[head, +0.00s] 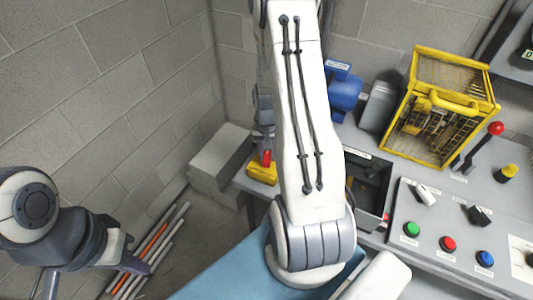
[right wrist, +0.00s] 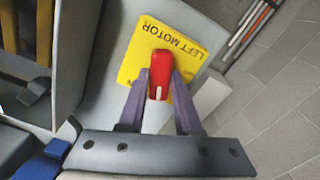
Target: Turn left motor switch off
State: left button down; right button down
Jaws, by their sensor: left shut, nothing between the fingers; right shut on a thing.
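The left motor switch has a red handle (right wrist: 160,72) on a yellow plate (right wrist: 190,50) lettered LEFT MOTOR, upside down in the right wrist view. In the head view the red handle (head: 266,157) and yellow base (head: 262,174) sit at the bench's left end, just left of my white right arm. My right gripper (right wrist: 160,88) has its two purple fingers on either side of the red handle, shut on it. In the head view it (head: 264,138) is partly hidden by the arm. My left gripper (head: 146,262) is at lower left, shut and empty, away from the switch.
Right of my arm are a blue motor (head: 345,92), a yellow cage (head: 440,105), a red-knobbed lever (head: 495,129) and a panel with green, red and blue buttons (head: 448,244). Rods (head: 150,250) lie by the left wall.

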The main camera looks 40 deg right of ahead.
aim_at(267, 156)
jog(key=n, duration=1.3)
jog(key=shift+n, duration=0.4)
dwell(0.3)
jog(key=c, duration=0.6)
grip_release()
notch_tip(267, 156, up, 11)
jog(key=shift+f, duration=0.2)
